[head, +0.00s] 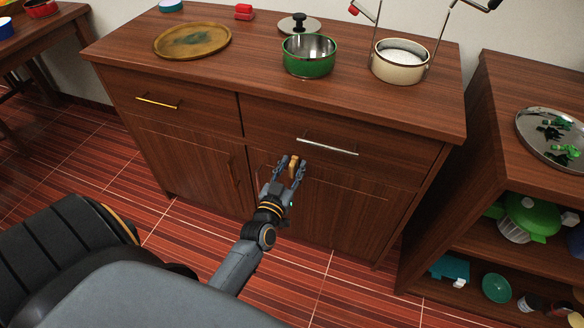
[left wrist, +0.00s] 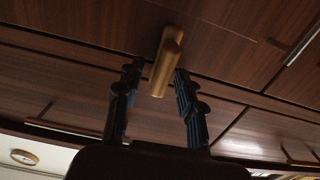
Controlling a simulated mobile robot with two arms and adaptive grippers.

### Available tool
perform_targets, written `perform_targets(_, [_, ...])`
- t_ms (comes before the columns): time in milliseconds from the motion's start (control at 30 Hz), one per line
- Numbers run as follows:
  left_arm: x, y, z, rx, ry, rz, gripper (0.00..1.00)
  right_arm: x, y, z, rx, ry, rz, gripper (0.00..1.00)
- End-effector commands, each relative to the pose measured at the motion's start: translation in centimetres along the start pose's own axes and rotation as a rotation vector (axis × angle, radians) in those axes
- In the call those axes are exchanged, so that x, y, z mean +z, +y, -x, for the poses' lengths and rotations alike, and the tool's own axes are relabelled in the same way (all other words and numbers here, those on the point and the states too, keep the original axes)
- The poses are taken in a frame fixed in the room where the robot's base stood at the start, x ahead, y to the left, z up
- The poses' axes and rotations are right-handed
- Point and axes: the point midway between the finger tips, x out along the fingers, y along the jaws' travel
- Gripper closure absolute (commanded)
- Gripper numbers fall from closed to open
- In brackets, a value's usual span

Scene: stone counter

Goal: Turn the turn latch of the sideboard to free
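The brown wooden sideboard (head: 150,122) stands in front of me, with drawers above and doors below. Its turn latch (head: 294,166) is a small golden wooden bar on the front, below the silver-handled drawer. In the left wrist view the latch (left wrist: 166,62) sticks out from the dark wood and looks slightly tilted. My left gripper (head: 291,172) is open, with one finger on each side of the latch. In the left wrist view gaps show between the latch and both fingers (left wrist: 157,92). My right gripper is in neither view.
A silver bar handle (head: 327,147) sits above and right of the latch, and a gold handle (head: 157,102) on the left drawer. A green pot (head: 309,64) and a cream pot (head: 400,68) stand on top. An open shelf (head: 480,225) stands at right.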

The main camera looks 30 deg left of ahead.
Motion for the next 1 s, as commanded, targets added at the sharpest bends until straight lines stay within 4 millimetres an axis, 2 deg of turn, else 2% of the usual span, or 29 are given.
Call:
perform_targets(300, [0.0, 0.0, -0.2, 0.0, 0.0, 0.0, 0.64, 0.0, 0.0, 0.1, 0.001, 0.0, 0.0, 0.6])
perform_targets(467, [0.0, 0.0, -0.2, 0.0, 0.0, 0.0, 0.97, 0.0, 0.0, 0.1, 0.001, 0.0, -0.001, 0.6])
perform_targets(500, [0.0, 0.0, -0.2, 0.0, 0.0, 0.0, 1.0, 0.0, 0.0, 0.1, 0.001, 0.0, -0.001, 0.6])
perform_targets(867, [-0.1, 0.0, -0.2, 0.0, 0.001, 0.038, 1.0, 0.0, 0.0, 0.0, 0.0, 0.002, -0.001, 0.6])
perform_targets(1000, [-0.2, 0.1, -0.2, 0.0, 0.002, 0.106, 1.0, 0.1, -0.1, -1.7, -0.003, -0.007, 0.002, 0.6])
